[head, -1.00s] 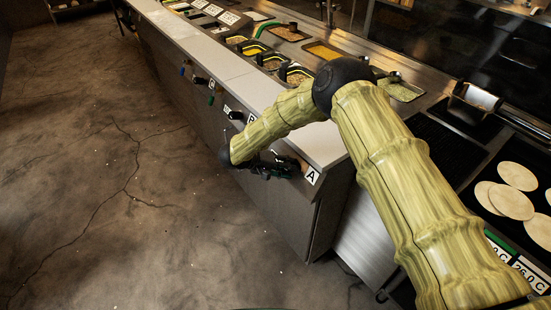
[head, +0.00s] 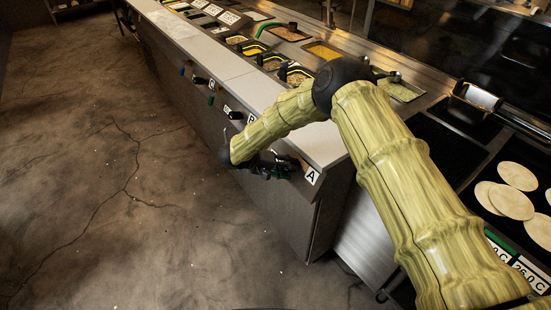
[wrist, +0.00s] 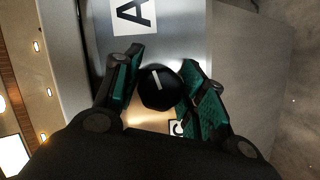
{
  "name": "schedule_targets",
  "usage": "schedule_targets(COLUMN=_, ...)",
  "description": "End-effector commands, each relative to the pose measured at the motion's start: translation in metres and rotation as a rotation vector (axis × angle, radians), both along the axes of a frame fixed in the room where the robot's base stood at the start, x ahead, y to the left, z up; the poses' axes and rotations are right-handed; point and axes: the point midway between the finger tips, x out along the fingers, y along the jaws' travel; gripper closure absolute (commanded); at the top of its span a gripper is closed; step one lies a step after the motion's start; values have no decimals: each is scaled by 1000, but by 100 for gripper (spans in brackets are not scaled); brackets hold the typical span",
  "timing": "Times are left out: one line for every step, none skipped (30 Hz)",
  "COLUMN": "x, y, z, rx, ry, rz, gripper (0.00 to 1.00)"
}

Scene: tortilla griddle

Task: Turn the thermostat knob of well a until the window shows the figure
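The black round knob (wrist: 160,88) with a white pointer line sits below the letter A plate (wrist: 131,11) in the wrist view. My gripper (wrist: 161,62) has one green-padded finger on each side of the knob. The fingers are apart, with a narrow gap on the left; contact on the right cannot be told. A small white plate (wrist: 176,128) ending in C is partly hidden by the right finger. In the head view my gripper (head: 272,165) is at the counter front beside the A plate (head: 312,176) and hides the knob.
More knobs and letter plates run along the counter front (head: 200,115) to the back left. Food pans (head: 325,52) line the top. A griddle with tortillas (head: 505,200) is at right, with a white readout (head: 530,274) reading 26.0 C. The floor (head: 90,180) at left is clear.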

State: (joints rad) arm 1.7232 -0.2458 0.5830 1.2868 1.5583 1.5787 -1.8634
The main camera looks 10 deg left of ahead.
Motion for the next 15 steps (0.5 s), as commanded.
schedule_targets(x=0, y=0, z=0, rx=0, ry=0, rz=0, gripper=59)
schedule_targets(x=0, y=0, z=0, rx=0, ry=0, rz=0, gripper=59)
schedule_targets(x=0, y=0, z=0, rx=0, ry=0, rz=0, gripper=59)
schedule_targets(x=-1, y=1, z=1, rx=0, ry=0, rz=0, gripper=59)
schedule_targets(x=-1, y=1, z=1, rx=0, ry=0, rz=0, gripper=59)
schedule_targets(x=-2, y=2, z=2, rx=0, ry=0, rz=0, gripper=59)
schedule_targets(x=-2, y=3, z=3, rx=0, ry=0, rz=0, gripper=59)
schedule_targets(x=-3, y=4, z=3, rx=0, ry=0, rz=0, gripper=59)
schedule_targets(x=-5, y=6, z=5, rx=0, ry=0, rz=0, gripper=59)
schedule_targets(x=-6, y=7, z=5, rx=0, ry=0, rz=0, gripper=59)
schedule_targets(x=-7, y=8, z=6, rx=1, ry=0, rz=0, gripper=59)
schedule_targets(x=-8, y=10, z=7, rx=1, ry=0, rz=1, gripper=59)
schedule_targets(x=-9, y=11, z=8, rx=1, ry=0, rz=1, gripper=59)
schedule_targets(x=-10, y=12, z=9, rx=1, ry=0, rz=1, gripper=59)
schedule_targets(x=-12, y=14, z=10, rx=1, ry=0, rz=1, gripper=59)
